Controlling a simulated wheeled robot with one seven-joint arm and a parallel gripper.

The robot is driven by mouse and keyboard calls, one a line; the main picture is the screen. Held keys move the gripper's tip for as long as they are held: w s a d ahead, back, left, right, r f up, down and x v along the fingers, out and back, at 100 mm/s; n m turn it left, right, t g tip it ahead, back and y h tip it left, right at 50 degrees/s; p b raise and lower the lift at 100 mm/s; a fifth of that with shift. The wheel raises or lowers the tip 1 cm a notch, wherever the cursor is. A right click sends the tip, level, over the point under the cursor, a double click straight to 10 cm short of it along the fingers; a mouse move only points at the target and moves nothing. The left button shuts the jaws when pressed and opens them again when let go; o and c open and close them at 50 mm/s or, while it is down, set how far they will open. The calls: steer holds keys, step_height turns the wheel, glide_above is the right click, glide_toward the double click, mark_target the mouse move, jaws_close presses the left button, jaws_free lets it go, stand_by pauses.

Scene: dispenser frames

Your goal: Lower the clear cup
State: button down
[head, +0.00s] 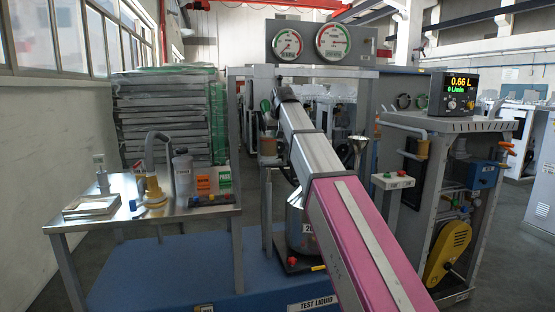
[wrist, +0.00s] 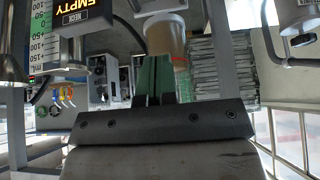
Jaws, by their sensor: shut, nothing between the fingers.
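A cup with brown-tan contents (head: 268,146) stands on a bracket of the grey frame in the head view, left of my arm. I take it for the clear cup. In the wrist view a see-through cup with tan contents (wrist: 165,36) shows just beyond my fingertips. My gripper (wrist: 153,65) has green fingers that are together with nothing between them. They point at the cup, and I cannot tell whether they touch it. In the head view my gripper (head: 266,106) is small and partly hidden at the arm's end, above the cup.
A metal table (head: 195,204) with a bottle, a yellow fitting and small blocks is at left. A metal funnel (head: 358,144) is right of my arm. A display (head: 454,94) reads 0.66 L. In the wrist view an EMPTY display (wrist: 82,14) and a mL scale (wrist: 39,40) are at left.

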steer(key=shift+w+r, duration=0.1)
steer(key=shift+r, duration=0.25)
glide_toward(273, 158)
steer(key=shift+s+a+f, duration=0.15)
steer(key=shift+a+f, duration=0.15)
steer(key=shift+f, duration=0.3)
steer(key=shift+s+a+f, duration=0.15)
steer(key=shift+a+f, duration=0.2)
steer(key=shift+f, duration=0.25)
step_height(273, 158, down, 3)
steer(key=shift+s+f, duration=0.2)
steer(key=shift+d+f, duration=0.1)
steer(key=shift+f, duration=0.45)
step_height(273, 158, down, 7)
steer(key=shift+r, duration=0.15)
steer(key=shift+s, duration=0.1)
